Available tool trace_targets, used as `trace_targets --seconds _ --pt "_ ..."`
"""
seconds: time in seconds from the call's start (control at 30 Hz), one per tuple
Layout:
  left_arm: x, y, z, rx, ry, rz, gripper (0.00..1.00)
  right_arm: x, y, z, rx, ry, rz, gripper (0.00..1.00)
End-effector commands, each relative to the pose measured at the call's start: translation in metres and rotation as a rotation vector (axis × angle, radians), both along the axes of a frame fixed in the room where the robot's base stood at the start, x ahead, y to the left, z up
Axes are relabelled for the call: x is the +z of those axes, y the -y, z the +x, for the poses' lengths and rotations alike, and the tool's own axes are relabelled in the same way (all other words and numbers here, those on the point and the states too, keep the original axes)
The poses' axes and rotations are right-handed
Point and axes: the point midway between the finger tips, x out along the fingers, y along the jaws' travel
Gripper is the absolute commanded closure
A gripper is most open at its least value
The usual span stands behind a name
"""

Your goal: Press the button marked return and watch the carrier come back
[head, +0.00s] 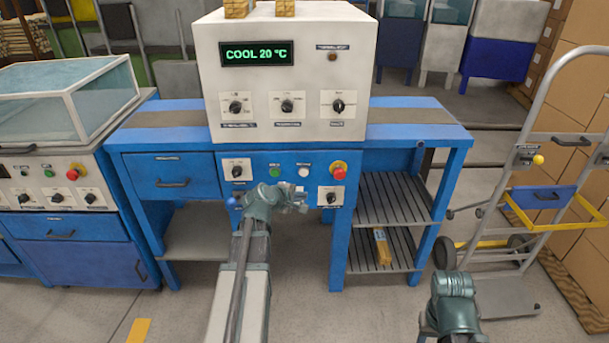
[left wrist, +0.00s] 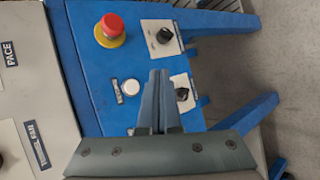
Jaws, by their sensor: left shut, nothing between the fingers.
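The blue control panel (head: 260,160) below the grey oven-like machine (head: 290,70) carries a green button (head: 275,172), a white button (head: 303,172) and a red mushroom button (head: 338,171). The white button (left wrist: 132,87) has a small label plate beside it, too small to read, so I cannot tell which button is marked return. My left gripper (head: 303,196) is shut and empty, just in front of the panel. In the left wrist view its fingertips (left wrist: 158,75) appear beside the white button; contact cannot be told. No carrier is clearly identifiable. My right gripper is out of view.
The display (head: 257,52) reads COOL 20 °C. Knobs flank the buttons, one knob (left wrist: 182,94) close to the fingers. A wooden piece (head: 382,248) lies on the slatted lower shelf. A hand truck (head: 540,190) stands right; a glass-topped cabinet (head: 75,100) stands left.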

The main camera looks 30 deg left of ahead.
Motion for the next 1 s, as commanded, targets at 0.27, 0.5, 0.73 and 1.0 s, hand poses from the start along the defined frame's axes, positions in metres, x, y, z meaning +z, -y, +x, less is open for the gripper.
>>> trace_targets --seconds 0.27,0.5,0.73,1.0 --pt "0.000 -0.005 0.008 -0.002 -0.001 0.001 1.00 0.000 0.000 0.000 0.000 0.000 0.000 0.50" --pt "0.000 -0.018 0.030 -0.002 -0.001 0.001 1.00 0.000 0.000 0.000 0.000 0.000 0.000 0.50" --pt "0.000 -0.035 0.057 -0.002 -0.001 0.001 1.00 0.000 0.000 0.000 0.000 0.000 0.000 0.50" --pt "0.000 -0.045 0.075 -0.002 -0.001 0.001 1.00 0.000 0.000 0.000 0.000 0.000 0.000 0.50"
